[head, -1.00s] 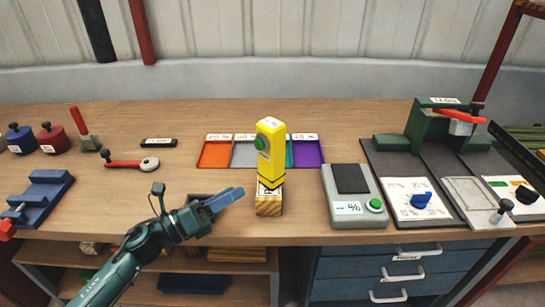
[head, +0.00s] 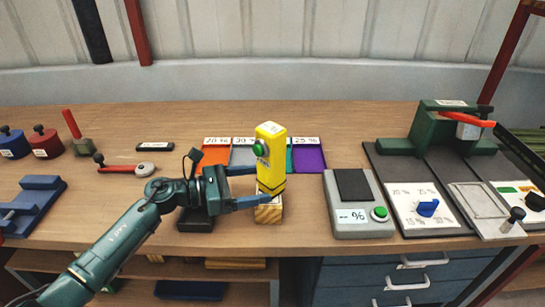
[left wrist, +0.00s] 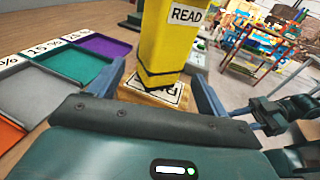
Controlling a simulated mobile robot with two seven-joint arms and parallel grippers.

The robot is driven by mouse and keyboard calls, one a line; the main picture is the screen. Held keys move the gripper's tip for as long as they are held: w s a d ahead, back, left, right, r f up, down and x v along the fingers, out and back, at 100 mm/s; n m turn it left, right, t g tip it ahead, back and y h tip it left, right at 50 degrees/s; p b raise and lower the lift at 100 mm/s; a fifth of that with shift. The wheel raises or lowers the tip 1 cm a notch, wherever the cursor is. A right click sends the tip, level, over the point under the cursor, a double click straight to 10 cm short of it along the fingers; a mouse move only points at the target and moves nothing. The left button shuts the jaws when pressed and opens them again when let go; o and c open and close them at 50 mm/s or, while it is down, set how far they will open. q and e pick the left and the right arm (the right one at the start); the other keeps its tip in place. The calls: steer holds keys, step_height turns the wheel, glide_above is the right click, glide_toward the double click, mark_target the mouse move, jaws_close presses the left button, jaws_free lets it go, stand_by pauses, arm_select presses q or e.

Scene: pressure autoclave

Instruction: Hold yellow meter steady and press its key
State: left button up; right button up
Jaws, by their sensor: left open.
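The yellow meter (head: 271,170) stands upright on a small wooden block (head: 268,213) near the bench's front edge. Its round green key (head: 259,149) is on its upper left face. My left gripper (head: 255,187) is open, with its fingers reaching toward the meter's lower part from the left. In the left wrist view the yellow meter (left wrist: 166,38) stands between the two spread fingers, with a READ label on it and the block (left wrist: 160,95) below. Contact is not clear. What looks like my right gripper (left wrist: 268,115) shows at the right edge there; its jaws cannot be made out.
Coloured trays (head: 308,156) lie behind the meter. A grey percent device (head: 354,203) with a green button stands to its right, then a board with a blue knob (head: 428,208) and a green press (head: 447,128). A red-handled tool (head: 125,168) lies at left.

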mark_target(260, 183)
arm_select(q)
steer(key=b+x, duration=0.1)
steer(key=x, duration=0.1)
steer(key=shift+w+d+f, duration=0.15)
steer(key=shift+d+f, duration=0.05)
steer(key=shift+d, duration=0.1)
steer(key=shift+w+d, duration=0.1)
steer(key=shift+d, duration=0.2)
arm_select(e)
steer(key=shift+w+f+m, duration=0.15)
steer(key=shift+f+m, duration=0.15)
steer(key=shift+f, duration=0.3)
arm_select(q)
steer(key=c, duration=0.6)
steer(key=shift+c, duration=0.3)
arm_select(e)
jaws_close()
steer(key=shift+a, duration=0.1)
